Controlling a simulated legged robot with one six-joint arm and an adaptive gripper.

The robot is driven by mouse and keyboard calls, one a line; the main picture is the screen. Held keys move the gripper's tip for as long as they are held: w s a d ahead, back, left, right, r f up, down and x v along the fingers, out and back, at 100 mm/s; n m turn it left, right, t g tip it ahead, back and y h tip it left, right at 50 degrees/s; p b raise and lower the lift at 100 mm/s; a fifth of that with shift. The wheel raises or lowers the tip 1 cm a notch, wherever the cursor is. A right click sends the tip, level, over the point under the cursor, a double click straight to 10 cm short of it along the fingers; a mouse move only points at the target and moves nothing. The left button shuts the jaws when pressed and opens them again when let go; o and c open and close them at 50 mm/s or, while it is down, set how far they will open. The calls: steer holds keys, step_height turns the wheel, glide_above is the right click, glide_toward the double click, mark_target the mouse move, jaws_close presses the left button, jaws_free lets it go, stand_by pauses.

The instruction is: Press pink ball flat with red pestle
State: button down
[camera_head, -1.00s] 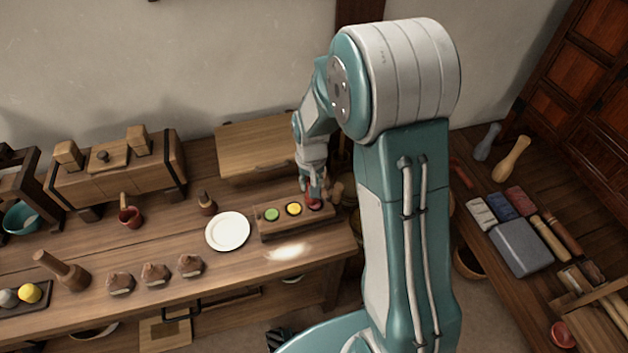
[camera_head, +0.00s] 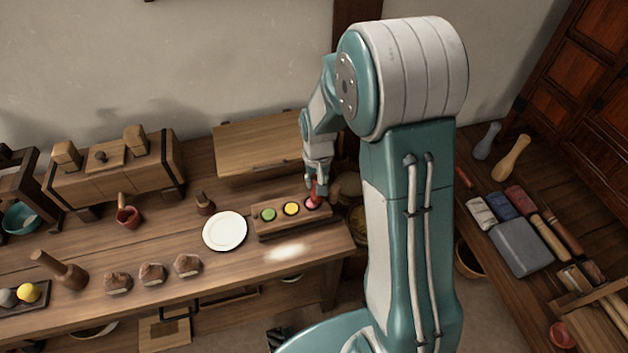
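A wooden tray (camera_head: 268,232) on the bench holds a green ball (camera_head: 268,214), a yellow ball (camera_head: 291,208) and, in the right-hand hollow, the pink ball (camera_head: 311,204). My gripper (camera_head: 318,182) points down above the right end of the tray. It appears shut on the red pestle (camera_head: 314,191), whose lower end is right over or just behind the pink ball. I cannot tell whether they touch. The pink ball is small and partly covered by the pestle, so its exact shape is unclear.
A white plate (camera_head: 225,231) lies left of the tray. A raised wooden board (camera_head: 260,148) stands behind it. Three brown lumps (camera_head: 151,274) and a wooden pestle (camera_head: 60,268) are farther left. A side bench at right holds a grey block (camera_head: 521,248) and several tools.

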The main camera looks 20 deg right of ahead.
steer(key=shift+d, duration=0.15)
steer(key=shift+a+f, duration=0.4)
steer(key=shift+d+r, duration=0.1)
steer(key=shift+d, duration=0.35)
steer(key=shift+a+f, duration=0.15)
steer(key=shift+f, duration=0.15)
steer(key=shift+r, duration=0.15)
steer(key=shift+f, duration=0.3)
steer(key=shift+s+f, duration=0.15)
steer(key=shift+f, duration=0.15)
stand_by(1.0)
